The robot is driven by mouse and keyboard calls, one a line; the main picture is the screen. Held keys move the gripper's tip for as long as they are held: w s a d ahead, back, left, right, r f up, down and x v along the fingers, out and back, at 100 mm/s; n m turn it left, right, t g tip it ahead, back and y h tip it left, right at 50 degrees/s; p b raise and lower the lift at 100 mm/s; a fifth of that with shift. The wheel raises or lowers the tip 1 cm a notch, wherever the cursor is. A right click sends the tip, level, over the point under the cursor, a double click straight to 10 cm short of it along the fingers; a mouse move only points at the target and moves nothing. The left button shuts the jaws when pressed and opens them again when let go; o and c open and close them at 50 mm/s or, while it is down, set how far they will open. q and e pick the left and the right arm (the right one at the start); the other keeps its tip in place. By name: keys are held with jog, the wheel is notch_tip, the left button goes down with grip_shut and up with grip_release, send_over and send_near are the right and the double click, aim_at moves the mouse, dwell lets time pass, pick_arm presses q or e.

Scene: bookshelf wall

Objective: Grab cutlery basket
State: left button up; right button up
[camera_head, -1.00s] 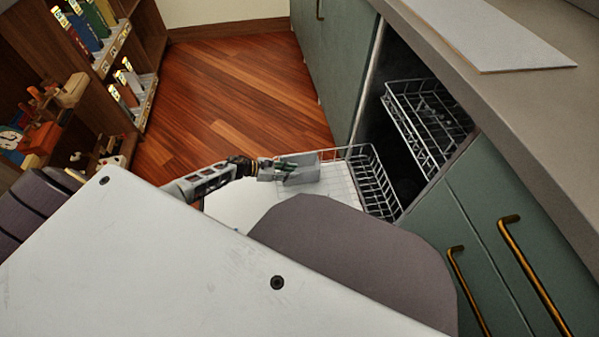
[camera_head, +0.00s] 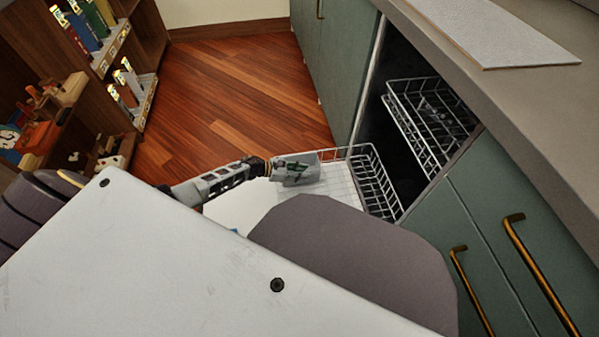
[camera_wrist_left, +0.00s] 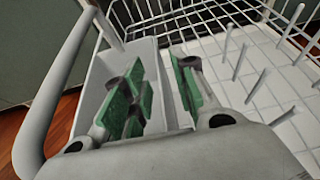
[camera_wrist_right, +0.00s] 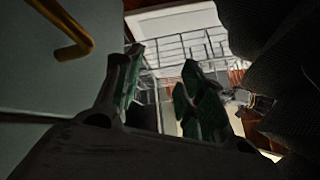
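The cutlery basket (camera_head: 312,175) is a pale grey box on the left part of the pulled-out lower dishwasher rack (camera_head: 345,182). In the left wrist view, the basket (camera_wrist_left: 88,88) fills the left middle. My left gripper (camera_head: 298,169) is over the basket. In its wrist view, its green-padded fingers (camera_wrist_left: 160,85) are apart, one over the basket's inside and the other beyond its right wall. I cannot tell whether they touch that wall. My right gripper (camera_wrist_right: 158,85) is open and empty, well short of the rack, and does not show in the head view.
The upper dishwasher rack (camera_head: 425,110) sits above the lower one, inside the machine. Green cabinets with brass handles (camera_head: 540,280) and a counter (camera_head: 540,140) stand on the right. A bookshelf (camera_head: 125,60) is on the left. Wooden floor (camera_head: 235,90) lies clear beyond the rack.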

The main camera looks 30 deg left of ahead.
pick_arm(q)
jog(key=shift+c, duration=0.2)
grip_shut()
dwell(0.4)
